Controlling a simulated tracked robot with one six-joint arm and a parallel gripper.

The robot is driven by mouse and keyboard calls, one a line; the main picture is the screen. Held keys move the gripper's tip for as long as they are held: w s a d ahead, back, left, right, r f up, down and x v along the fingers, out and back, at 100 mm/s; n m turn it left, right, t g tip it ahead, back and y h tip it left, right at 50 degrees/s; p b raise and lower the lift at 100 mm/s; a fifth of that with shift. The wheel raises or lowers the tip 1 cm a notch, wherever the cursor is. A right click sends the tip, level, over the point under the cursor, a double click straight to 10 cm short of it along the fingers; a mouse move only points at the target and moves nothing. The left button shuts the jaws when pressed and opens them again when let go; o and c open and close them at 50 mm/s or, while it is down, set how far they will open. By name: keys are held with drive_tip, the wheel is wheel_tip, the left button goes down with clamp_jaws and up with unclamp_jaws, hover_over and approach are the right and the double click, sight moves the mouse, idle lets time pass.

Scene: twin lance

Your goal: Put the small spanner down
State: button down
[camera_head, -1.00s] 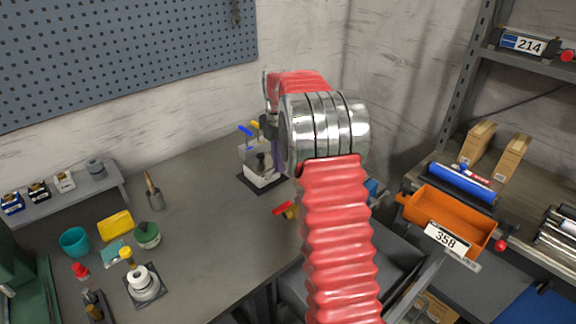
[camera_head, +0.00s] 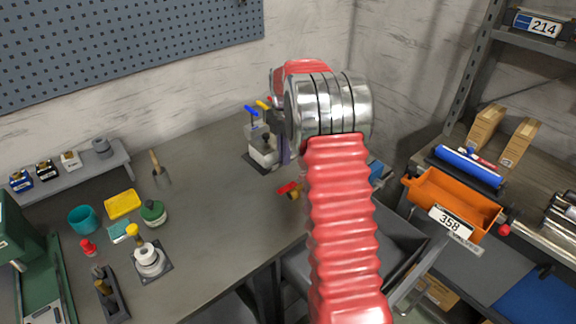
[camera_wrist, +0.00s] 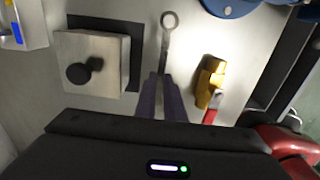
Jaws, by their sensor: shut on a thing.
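The small spanner (camera_wrist: 168,38) shows in the wrist view as a slim grey tool with a ring end pointing away from me. My gripper (camera_wrist: 163,88) is shut on its near part, between two dark purple fingers. The spanner appears over the grey bench top; I cannot tell whether it touches it. In the head view my red and silver arm hides the spanner and most of the gripper.
A steel block on a dark plate (camera_wrist: 92,62) stands just left of the spanner. A brass piece with a red handle (camera_wrist: 210,82) lies just right. A blue round thing (camera_wrist: 230,6) is beyond. An open grey drawer (camera_head: 405,245) and orange bin (camera_head: 452,203) are right of the bench.

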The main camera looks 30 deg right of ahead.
sight(285, 174)
drive_tip(key=shift+f, duration=2.5)
drive_tip(key=shift+f, duration=0.1)
drive_tip(key=c, duration=1.8)
unclamp_jaws()
drive_tip(key=shift+c, duration=0.2)
wheel_tip(285, 174, up, 12)
drive_tip(key=shift+r, duration=0.1)
drive_tip(key=shift+r, duration=0.1)
